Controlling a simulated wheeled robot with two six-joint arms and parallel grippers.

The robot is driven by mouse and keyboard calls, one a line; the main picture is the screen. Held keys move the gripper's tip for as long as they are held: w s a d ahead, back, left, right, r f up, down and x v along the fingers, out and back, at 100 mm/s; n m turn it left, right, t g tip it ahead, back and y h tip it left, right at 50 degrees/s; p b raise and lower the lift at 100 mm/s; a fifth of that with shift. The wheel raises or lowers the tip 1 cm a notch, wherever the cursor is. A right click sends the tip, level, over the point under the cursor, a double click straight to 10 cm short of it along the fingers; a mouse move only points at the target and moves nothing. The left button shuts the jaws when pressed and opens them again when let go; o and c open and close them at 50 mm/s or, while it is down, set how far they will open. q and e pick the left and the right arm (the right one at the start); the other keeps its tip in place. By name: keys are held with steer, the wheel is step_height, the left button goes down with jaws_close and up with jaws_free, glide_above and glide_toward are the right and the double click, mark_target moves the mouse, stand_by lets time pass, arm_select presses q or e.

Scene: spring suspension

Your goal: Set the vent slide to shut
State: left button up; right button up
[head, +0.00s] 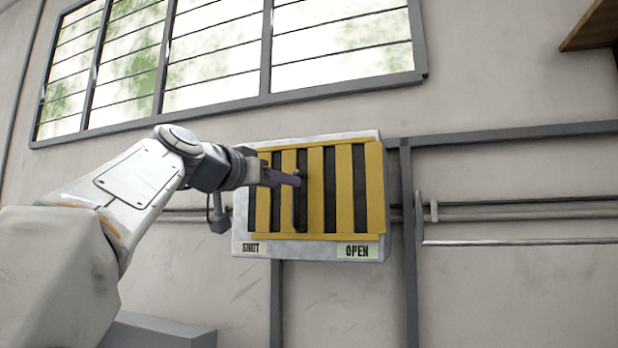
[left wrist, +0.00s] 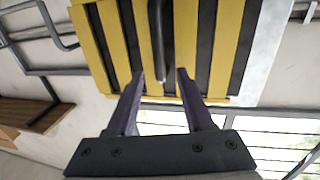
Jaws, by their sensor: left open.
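The vent (head: 344,190) is a pale wall box with yellow upright slats and dark gaps. It carries a SHUT label (head: 251,247) at lower left and an OPEN label (head: 357,251), on a greenish patch, at lower right. A dark upright handle bar (head: 301,212) stands out near the middle of the slats; it also shows in the left wrist view (left wrist: 158,45). My left gripper (head: 285,178) is open in front of the vent. In the left wrist view its fingertips (left wrist: 160,74) lie either side of the bar's end; contact cannot be told.
A barred window (head: 225,60) is above the vent. Grey rails and pipes (head: 520,210) run along the wall on both sides. A wooden shelf (head: 594,26) is at upper right. A grey box (head: 160,332) is at lower left. The space before the vent's right half looks free.

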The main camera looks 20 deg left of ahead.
mark_target(296, 217)
arm_select(q)
steer(key=shift+p+x, duration=1.25)
steer(key=shift+x, duration=1.75)
steer(key=shift+s, duration=0.1)
jaws_close()
